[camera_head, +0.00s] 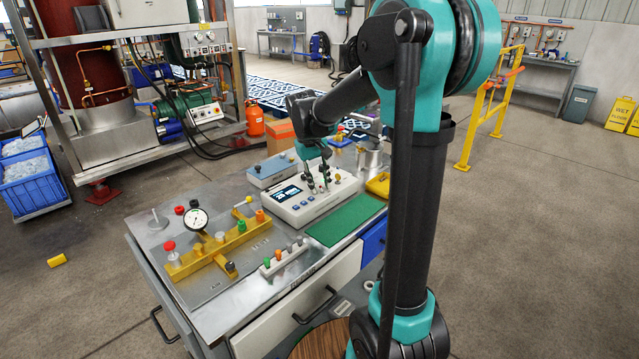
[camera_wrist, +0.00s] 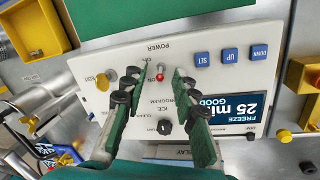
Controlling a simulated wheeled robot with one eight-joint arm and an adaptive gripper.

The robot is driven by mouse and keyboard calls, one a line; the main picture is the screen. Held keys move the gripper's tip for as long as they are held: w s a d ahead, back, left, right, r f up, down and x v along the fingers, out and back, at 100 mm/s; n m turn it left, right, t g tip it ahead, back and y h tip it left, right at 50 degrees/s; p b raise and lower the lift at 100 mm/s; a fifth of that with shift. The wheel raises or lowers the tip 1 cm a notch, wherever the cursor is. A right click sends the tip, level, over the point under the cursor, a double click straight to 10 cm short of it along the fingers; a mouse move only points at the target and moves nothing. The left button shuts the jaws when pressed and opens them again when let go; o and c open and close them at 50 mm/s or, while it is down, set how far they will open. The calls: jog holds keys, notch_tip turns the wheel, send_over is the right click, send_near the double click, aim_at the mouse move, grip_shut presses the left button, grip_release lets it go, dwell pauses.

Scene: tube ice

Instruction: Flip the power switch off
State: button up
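The white control box (camera_head: 297,208) stands on the steel bench, with its display lit. In the wrist view the box (camera_wrist: 205,85) appears upside down. Its power switch (camera_wrist: 160,77) is a small toggle with a red tip, below the POWER print, beside small ON and OFF marks. Which mark it leans towards is hard to tell. My gripper (camera_wrist: 155,73) is over the panel with its green fingers apart, one on each side of the switch. No contact with the switch is clear. In the head view my gripper (camera_head: 319,184) hides the switch area.
A yellow fixture with a dial gauge (camera_head: 196,220) stands left. A grey-blue box (camera_head: 272,169) and metal pot (camera_head: 370,158) are behind.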

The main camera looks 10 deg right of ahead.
jog(key=shift+c, duration=0.2)
grip_shut()
jog(key=shift+s, duration=0.1)
jog(key=shift+s+d+t+y, duration=0.15)
jog(key=shift+t+y, duration=0.25)
jog(key=shift+t, duration=0.15)
jog(key=shift+s+d+t+y, duration=0.15)
jog(key=shift+t+y, duration=0.25)
jog(key=shift+t, duration=0.15)
jog(key=shift+s+d+t+y, duration=0.1)
jog(key=shift+s+t+y, duration=0.05)
jog(key=shift+t+y, duration=0.35)
jog(key=shift+s+d+t+y, duration=0.1)
jog(key=shift+t+y, duration=0.2)
jog(key=shift+t, duration=0.3)
jog(key=shift+o, duration=0.2)
grip_release()
